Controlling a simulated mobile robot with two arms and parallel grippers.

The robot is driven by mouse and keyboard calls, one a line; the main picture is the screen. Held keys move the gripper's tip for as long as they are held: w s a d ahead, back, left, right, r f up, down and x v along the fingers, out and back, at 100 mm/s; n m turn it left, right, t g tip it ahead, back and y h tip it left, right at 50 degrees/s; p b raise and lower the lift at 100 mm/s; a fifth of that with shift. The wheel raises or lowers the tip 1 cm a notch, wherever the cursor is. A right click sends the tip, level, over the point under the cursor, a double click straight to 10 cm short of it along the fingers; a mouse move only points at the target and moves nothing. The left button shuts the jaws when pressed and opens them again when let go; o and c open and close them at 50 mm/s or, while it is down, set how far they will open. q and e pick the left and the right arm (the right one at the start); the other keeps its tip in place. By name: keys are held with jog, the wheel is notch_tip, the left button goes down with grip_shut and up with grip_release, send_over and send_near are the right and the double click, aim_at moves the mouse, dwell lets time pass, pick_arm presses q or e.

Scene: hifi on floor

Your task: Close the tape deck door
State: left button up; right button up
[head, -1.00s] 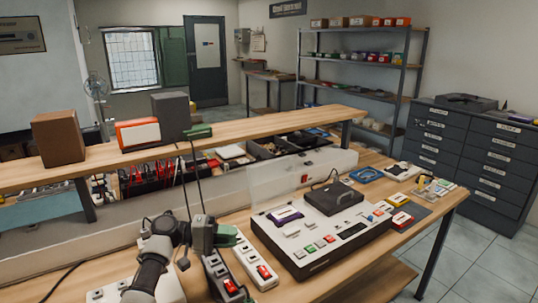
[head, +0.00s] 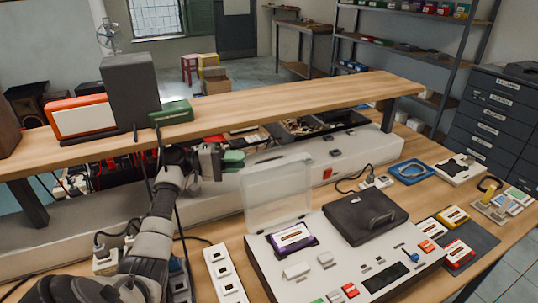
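The tape deck (head: 273,271) is a wide white box with dark sides on the wooden bench. A clear, see-through door (head: 277,192) stands upright along the deck's back edge, open. Below it, a purple cassette (head: 292,237) with a pale label lies in the deck's bay. A black cover (head: 364,215) with a handle lies flat on the deck to the right. My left gripper (head: 238,158) has green fingertips and is raised behind and left of the clear door's top edge, apparently not touching it. Its finger gap is not clear. My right gripper is out of view.
A raised wooden shelf (head: 262,108) runs behind the bench, with a dark speaker box (head: 131,90) on it. A white power strip (head: 224,274) lies left of the deck. Coloured cassettes (head: 458,253) lie on a dark mat to the right.

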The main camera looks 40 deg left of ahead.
aim_at(267, 160)
pick_arm(q)
jog(key=p+x, duration=0.2)
jog(key=x, duration=0.6)
jog(key=shift+w+d, duration=0.1)
jog(key=shift+w, duration=0.05)
jog(key=shift+c, duration=0.2)
grip_shut()
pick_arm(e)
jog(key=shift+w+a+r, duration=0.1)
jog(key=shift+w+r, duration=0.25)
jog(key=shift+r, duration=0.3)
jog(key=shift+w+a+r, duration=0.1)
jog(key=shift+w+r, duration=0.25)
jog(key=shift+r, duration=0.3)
